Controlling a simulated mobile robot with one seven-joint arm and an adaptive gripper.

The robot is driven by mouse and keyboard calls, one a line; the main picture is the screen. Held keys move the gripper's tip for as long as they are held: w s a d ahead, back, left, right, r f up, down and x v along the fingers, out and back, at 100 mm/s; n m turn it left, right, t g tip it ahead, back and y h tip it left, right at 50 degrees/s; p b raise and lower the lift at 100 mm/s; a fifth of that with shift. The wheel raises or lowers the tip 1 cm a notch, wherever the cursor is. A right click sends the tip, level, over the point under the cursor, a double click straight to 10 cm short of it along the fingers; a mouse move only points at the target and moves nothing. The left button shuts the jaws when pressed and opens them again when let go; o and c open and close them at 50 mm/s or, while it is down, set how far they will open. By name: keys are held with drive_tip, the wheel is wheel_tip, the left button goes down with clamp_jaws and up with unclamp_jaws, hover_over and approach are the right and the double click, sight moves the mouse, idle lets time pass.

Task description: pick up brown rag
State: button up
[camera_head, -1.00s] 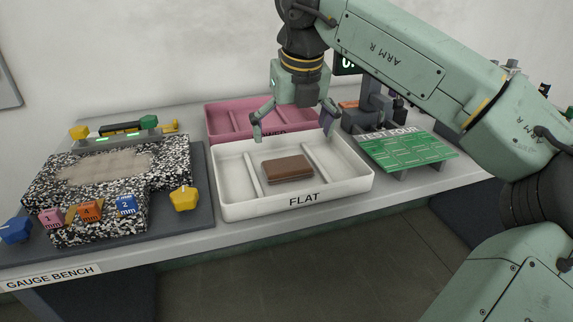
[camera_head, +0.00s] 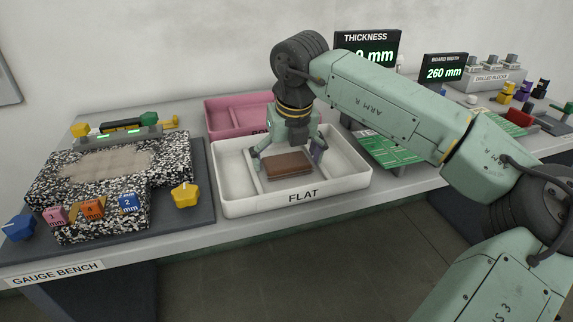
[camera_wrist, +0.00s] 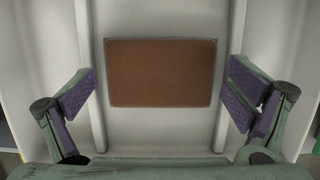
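The brown rag (camera_head: 288,165) is a folded, flat rectangular piece. It lies in the middle compartment of the white tray marked FLAT (camera_head: 304,197). In the wrist view the rag (camera_wrist: 160,72) sits between the two tray dividers. My gripper (camera_head: 288,160) is above the tray, over the rag, with its fingers spread to either side. In the wrist view my gripper (camera_wrist: 160,98) is open, its purple pads wide apart and clear of the rag. Nothing is held.
A pink tray (camera_head: 222,115) stands behind the white one. A speckled granite block (camera_head: 60,172) with numbered gauge blocks is on the left. A green board (camera_head: 378,150) is to the right, under my arm. The tray's dividers and walls are close to the fingers.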

sight(287, 162)
drive_tip(key=c, duration=0.8)
drive_tip(key=shift+r, duration=0.2)
drive_tip(key=shift+r, duration=0.25)
wheel_tip(287, 162, up, 6)
drive_tip(key=shift+r+b, duration=0.2)
drive_tip(key=shift+b, duration=0.3)
drive_tip(key=s+d+b, duration=0.1)
drive_tip(key=s+d, duration=0.1)
drive_tip(key=s, duration=0.3)
drive_tip(key=s+d+b, duration=0.1)
drive_tip(key=s, duration=0.5)
drive_tip(key=s+d+b, duration=0.1)
drive_tip(key=s+d, duration=0.1)
drive_tip(key=s, duration=0.4)
drive_tip(key=shift+d+f+b, duration=0.1)
drive_tip(key=shift+d+b, duration=0.2)
drive_tip(key=shift+b, duration=0.05)
drive_tip(key=o, duration=0.5)
drive_tip(key=c, duration=0.5)
